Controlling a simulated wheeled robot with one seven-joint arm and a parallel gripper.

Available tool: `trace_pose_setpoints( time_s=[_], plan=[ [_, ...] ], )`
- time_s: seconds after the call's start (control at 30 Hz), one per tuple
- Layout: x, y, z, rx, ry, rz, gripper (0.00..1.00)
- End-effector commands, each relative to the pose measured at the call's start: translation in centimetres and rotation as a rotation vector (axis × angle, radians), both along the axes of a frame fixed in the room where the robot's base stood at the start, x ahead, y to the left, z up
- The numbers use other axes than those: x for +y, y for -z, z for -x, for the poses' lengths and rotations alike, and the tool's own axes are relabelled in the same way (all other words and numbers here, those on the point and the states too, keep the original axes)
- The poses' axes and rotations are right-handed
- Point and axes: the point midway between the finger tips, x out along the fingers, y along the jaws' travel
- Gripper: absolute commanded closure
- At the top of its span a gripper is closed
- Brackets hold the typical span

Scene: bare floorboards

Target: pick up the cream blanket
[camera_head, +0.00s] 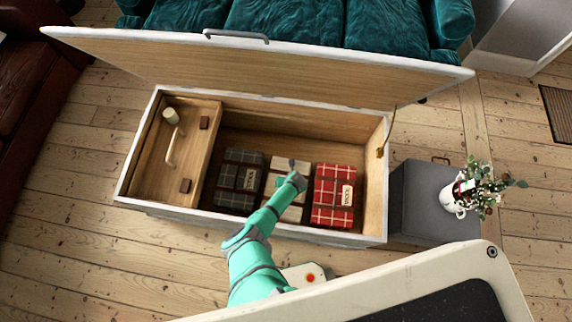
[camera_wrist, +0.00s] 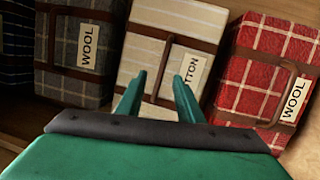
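The cream blanket (camera_head: 283,197) is a folded, lightly checked bundle with a brown strap, lying in the open chest between a grey blanket and a red one. In the wrist view the cream blanket (camera_wrist: 185,25) fills the middle, and its label reads in part "TTON". My gripper (camera_head: 295,178) is over it in the head view and hides part of it. In the wrist view my gripper (camera_wrist: 158,88) has its two green fingers apart, pointing at the strap, with nothing held between them. I cannot tell if the fingertips touch the blanket.
The grey blanket (camera_head: 240,179) and red blanket (camera_head: 333,195), labelled wool, lie close on either side. The chest (camera_head: 385,215) has a raised lid (camera_head: 260,70) behind and a wooden compartment (camera_head: 160,160) at left. A grey box with a potted plant (camera_head: 480,188) stands at right.

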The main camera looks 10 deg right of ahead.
Motion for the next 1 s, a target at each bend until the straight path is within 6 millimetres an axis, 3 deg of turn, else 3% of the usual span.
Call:
trace_pose_setpoints(
  time_s=[0.5, 1.0],
  plan=[
    [-0.1, 3.0, -0.2, 0.002, 0.004, -0.003, 0.67],
    [-0.2, 4.7, -0.7, 0.001, 0.009, -0.002, 0.67]
  ],
)
